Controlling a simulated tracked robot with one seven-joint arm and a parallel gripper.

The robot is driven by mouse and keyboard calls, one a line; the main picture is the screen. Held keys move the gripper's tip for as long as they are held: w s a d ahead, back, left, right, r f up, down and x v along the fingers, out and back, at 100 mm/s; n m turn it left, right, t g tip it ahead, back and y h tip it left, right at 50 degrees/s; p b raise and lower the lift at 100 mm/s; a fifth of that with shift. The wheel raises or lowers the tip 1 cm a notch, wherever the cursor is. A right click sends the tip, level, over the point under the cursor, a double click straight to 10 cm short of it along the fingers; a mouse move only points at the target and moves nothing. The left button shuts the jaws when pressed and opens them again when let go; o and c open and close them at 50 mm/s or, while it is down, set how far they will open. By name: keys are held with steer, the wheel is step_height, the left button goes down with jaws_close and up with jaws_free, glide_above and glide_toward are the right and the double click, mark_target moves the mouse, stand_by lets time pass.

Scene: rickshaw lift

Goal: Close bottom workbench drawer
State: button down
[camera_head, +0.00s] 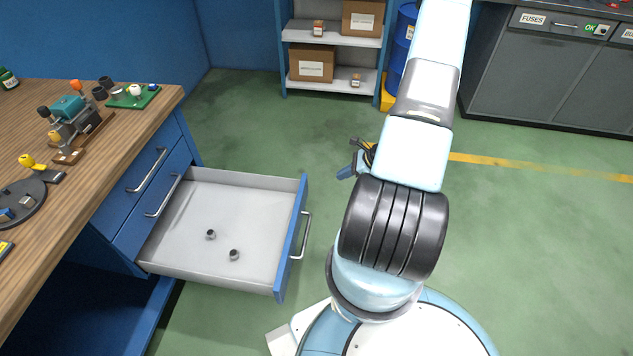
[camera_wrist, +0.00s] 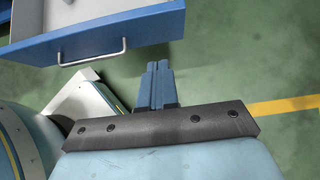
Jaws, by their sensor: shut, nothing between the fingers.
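The blue workbench drawer (camera_head: 291,240) is pulled far out, below two closed drawers. Its grey tray (camera_head: 190,225) holds two small dark nuts (camera_head: 211,235). A metal handle (camera_head: 302,236) is on its front. My gripper (camera_head: 345,172) is beyond the drawer front, to its right, over the green floor, apart from it. In the wrist view my gripper's blue fingers (camera_wrist: 158,66) are together, with nothing between them. The drawer front (camera_wrist: 140,32) and its handle (camera_wrist: 92,52) show at upper left there, clear of the fingertips. My arm partly hides the gripper in the head view.
The wooden workbench (camera_head: 60,230) at left carries a vise (camera_head: 70,125) and small parts. A shelf with boxes (camera_head: 312,62) and a blue barrel (camera_head: 403,40) stand at the back. A grey cabinet (camera_head: 530,70) is at back right. Green floor is free between.

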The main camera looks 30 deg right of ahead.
mark_target(305, 187)
steer(key=shift+w+a+r+x, duration=0.2)
steer(key=shift+a+r+x, duration=0.15)
steer(key=shift+x, duration=1.8)
steer(key=shift+w+a+r+x, duration=0.25)
steer(key=shift+r+x, duration=0.1)
steer(key=shift+x, duration=1.75)
steer(key=shift+w+a+r+x, duration=0.15)
steer(key=shift+a+r+x, duration=0.15)
steer(key=shift+x, duration=1.85)
